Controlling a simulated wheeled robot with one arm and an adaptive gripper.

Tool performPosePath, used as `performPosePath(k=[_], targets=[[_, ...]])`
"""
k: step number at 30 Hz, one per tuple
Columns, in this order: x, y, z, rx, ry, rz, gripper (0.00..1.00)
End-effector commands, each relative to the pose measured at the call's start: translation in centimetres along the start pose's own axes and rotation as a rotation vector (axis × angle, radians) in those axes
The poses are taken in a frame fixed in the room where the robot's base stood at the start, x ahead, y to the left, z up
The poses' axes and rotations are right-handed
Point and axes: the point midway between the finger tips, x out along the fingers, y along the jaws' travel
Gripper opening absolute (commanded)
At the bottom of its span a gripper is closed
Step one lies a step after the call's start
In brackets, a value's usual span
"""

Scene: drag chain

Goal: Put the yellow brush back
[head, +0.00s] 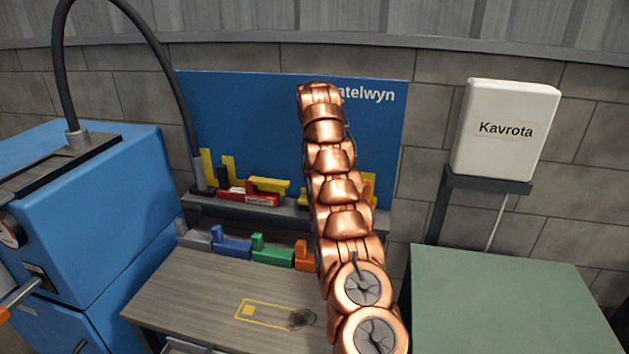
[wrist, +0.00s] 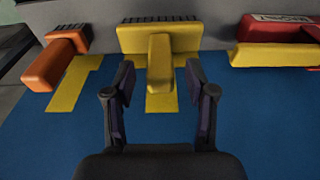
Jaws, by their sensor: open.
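The yellow brush (wrist: 185,40) is in the middle of the wrist view, dark bristle edge toward the grey shelf and its narrow handle pointing to my gripper. A yellow painted shape (wrist: 161,102) on the blue board lies behind it. My gripper (wrist: 159,78) is open, one finger on each side of the handle; gaps show beside it, and I see no grip. In the head view my copper arm hides my gripper and most of that spot. The blue board (head: 240,115) stands behind the bench.
An orange brush (wrist: 52,66) is on the left of the wrist view; a red labelled block (wrist: 275,28) and a yellow piece (wrist: 265,55) are on the right. Blue (head: 232,247) and green (head: 270,250) blocks line the bench back. A yellow outline (head: 270,303) and dark smudge (head: 301,319) mark the bench.

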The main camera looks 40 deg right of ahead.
Motion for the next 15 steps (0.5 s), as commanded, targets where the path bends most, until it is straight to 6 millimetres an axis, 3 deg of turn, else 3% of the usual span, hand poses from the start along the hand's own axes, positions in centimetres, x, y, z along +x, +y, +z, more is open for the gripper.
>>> performPosePath(k=[15], targets=[[-1.9, 0.3, 0.3, 0.006, -0.005, 0.004, 0.56]])
